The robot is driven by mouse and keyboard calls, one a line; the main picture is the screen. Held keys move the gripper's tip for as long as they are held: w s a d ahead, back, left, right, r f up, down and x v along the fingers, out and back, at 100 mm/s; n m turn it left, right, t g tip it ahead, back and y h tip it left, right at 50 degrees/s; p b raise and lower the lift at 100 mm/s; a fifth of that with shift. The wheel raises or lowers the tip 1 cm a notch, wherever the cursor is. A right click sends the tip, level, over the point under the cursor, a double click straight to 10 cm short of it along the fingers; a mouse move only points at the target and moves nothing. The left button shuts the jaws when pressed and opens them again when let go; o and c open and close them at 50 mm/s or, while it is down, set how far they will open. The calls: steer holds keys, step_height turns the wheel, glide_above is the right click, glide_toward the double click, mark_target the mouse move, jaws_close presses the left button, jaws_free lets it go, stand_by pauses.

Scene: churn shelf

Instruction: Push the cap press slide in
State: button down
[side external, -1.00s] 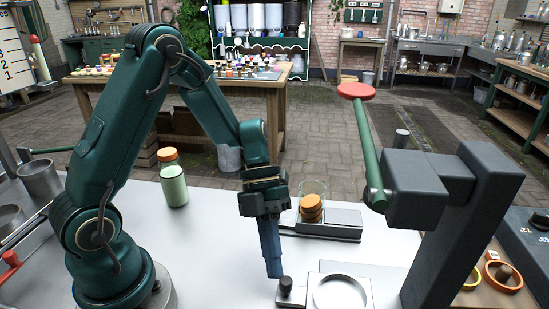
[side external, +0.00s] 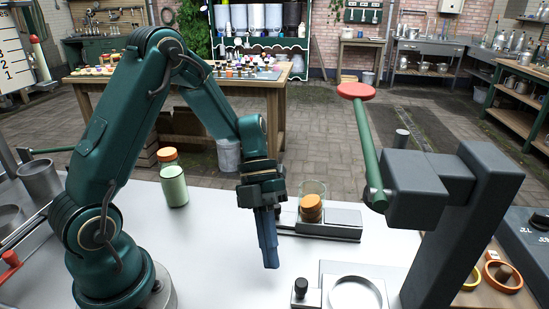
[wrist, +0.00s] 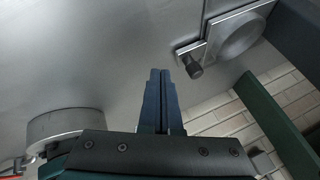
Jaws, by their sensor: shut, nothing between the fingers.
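The cap press slide (side external: 322,293) is a pale metal plate with a round ring recess and a small black knob (side external: 300,289) at its left end. It lies on the white table in front of the dark grey press (side external: 455,205), which has a green lever with a red knob. My gripper (side external: 271,266) is shut and empty, pointing down just left of and behind the black knob, apart from it. In the wrist view the shut blue fingers (wrist: 159,73) show left of the knob (wrist: 194,70), with a gap between, and the slide plate (wrist: 212,48) beyond.
Orange rings (side external: 503,276) lie right of the press. The table left of the slide is clear.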

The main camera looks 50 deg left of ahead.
steer(key=v, duration=1)
steer(key=s+d+r+m+t+y, duration=0.1)
steer(key=s+d+r+m+y, duration=0.15)
steer(key=r+m, duration=0.25)
steer(key=s+m+t+y, duration=0.2)
steer(key=s+m+t, duration=0.1)
steer(key=m, duration=1.5)
steer(key=s+m+t+y, duration=0.2)
steer(key=s+m+t, duration=0.1)
steer(key=m, duration=1.4)
steer(key=shift+s+f+m+t, duration=0.35)
steer(key=shift+s+m+t, duration=0.05)
steer(key=shift+t, duration=0.2)
